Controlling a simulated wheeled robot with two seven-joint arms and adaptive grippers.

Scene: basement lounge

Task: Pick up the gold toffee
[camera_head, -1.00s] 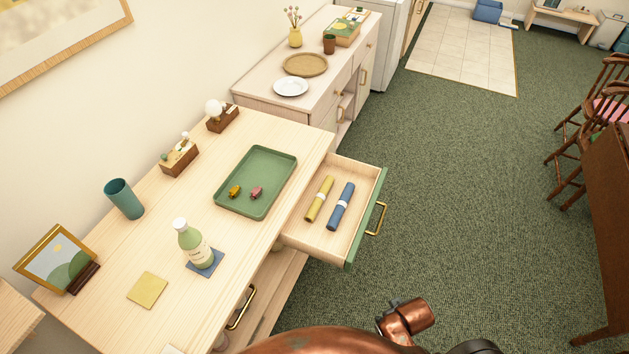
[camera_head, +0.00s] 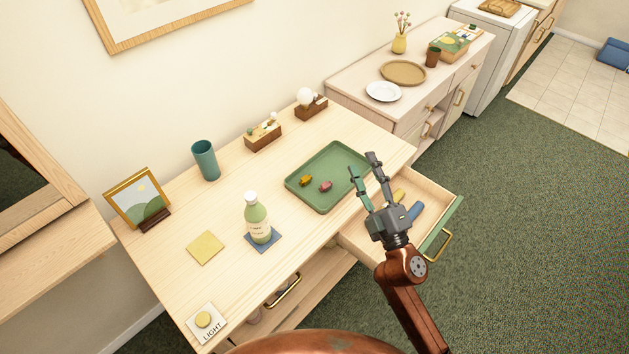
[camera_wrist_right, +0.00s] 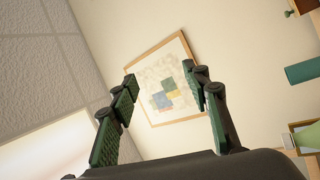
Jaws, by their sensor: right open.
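The gold toffee (camera_head: 306,180) lies on the left part of the green tray (camera_head: 340,153) on the light wood cabinet top. A pink toffee (camera_head: 325,186) lies just right of it on the same tray. My right gripper (camera_head: 362,163) is open and empty, its fingers pointing up, to the right of both toffees and in front of the tray's right part. In the right wrist view its two fingers (camera_wrist_right: 158,83) are spread apart, with wall and ceiling behind and no toffee visible. My left gripper is not in view.
An open drawer (camera_head: 433,190) with a yellow and a blue roll sits behind my right gripper. A bottle (camera_head: 257,219) on a blue coaster, a teal cup (camera_head: 206,160), a picture frame (camera_head: 138,199) and a yellow square (camera_head: 206,247) stand or lie left of the tray.

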